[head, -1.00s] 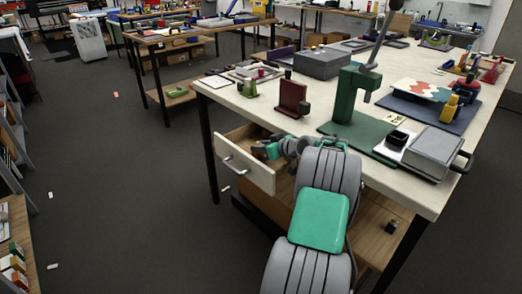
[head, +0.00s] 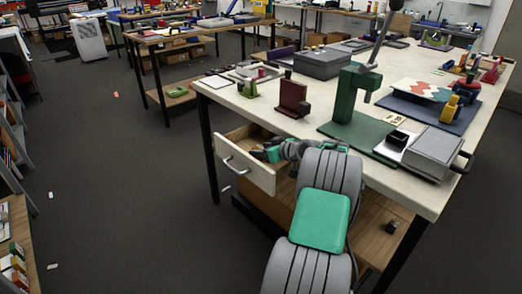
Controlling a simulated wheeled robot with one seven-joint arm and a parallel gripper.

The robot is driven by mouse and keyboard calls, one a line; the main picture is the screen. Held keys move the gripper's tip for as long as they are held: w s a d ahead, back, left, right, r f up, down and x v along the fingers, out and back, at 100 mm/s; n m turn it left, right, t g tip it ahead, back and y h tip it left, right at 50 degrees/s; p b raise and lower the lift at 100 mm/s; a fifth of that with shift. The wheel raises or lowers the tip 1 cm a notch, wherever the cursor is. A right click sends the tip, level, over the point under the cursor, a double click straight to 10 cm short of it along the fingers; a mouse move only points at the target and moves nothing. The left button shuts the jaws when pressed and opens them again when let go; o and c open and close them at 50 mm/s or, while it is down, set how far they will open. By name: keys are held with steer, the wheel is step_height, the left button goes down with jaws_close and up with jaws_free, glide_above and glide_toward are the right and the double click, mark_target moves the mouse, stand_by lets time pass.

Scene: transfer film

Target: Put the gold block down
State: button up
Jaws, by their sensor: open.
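My gripper (head: 262,154) is at the open drawer (head: 247,167) under the near workbench, with its dark fingertips low over or inside the drawer's opening. It is open, though the gap between the fingers is hard to see at this size. I cannot make out a gold block at the gripper; the drawer's inside is partly hidden by the drawer front and my wrist. A yellow piece (head: 449,112) stands on a dark blue mat at the right of the benchtop, far from my gripper.
The workbench top (head: 310,137) is just above my wrist. It carries a green press (head: 350,110), a dark red stand (head: 292,97), a grey box (head: 320,64) and a grey-lidded box (head: 432,150). A wooden lower shelf (head: 362,240) lies beneath. The floor on the left is mostly clear.

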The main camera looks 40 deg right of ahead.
steer(key=v, duration=1.1)
steer(key=shift+s, duration=0.25)
steer(key=shift+r, duration=0.15)
stand_by(0.3)
